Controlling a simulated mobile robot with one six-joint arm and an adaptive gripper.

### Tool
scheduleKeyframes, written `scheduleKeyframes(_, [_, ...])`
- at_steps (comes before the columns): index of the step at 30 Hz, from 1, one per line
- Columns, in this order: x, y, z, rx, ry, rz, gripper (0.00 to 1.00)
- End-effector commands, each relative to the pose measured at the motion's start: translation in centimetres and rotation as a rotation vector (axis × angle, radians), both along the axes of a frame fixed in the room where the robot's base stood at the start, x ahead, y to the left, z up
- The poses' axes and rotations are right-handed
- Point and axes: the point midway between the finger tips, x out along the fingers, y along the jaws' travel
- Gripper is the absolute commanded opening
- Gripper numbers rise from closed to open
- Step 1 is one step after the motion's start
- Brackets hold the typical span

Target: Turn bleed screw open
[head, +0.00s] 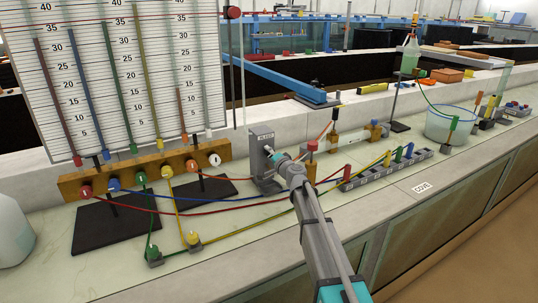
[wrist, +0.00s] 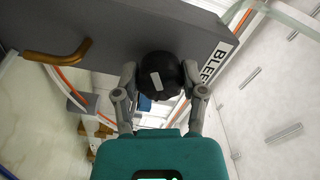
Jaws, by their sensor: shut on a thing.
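The bleed screw (wrist: 161,75) is a round black knob with a white mark on its face, in the upper middle of the wrist view. It sits on the grey panel (wrist: 100,35), whose white label reads "BLEE", the rest cut off. My gripper (wrist: 160,88) has one finger on each side of the knob and is shut on it. In the head view my gripper (head: 282,158) is against the upright grey bleed block (head: 259,150) on the bench. There the knob is hidden by my gripper.
A copper-coloured bent pipe (wrist: 58,54) sticks out left of the knob. A wooden manifold (head: 140,168) with coloured taps and tubes stands left of the block. A row of grey sockets (head: 385,168) with coloured plugs and a clear bucket (head: 450,122) lie right. Tubes cross the bench in front.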

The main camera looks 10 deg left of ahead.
Motion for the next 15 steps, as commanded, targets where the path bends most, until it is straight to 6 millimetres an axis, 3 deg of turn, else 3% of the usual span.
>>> scheduleKeyframes(8, [-0.25, 0.09, -0.06, -0.003, -0.001, 0.005, 0.06])
scheduleKeyframes(9, [-0.24, 0.08, -0.06, -0.003, -0.001, 0.004, 0.6])
scheduleKeyframes(13, [-0.16, 0.04, -0.04, -0.002, 0.0, 0.003, 0.84])
scheduleKeyframes(15, [-0.11, 0.02, -0.03, -0.001, 0.0, 0.002, 0.87])
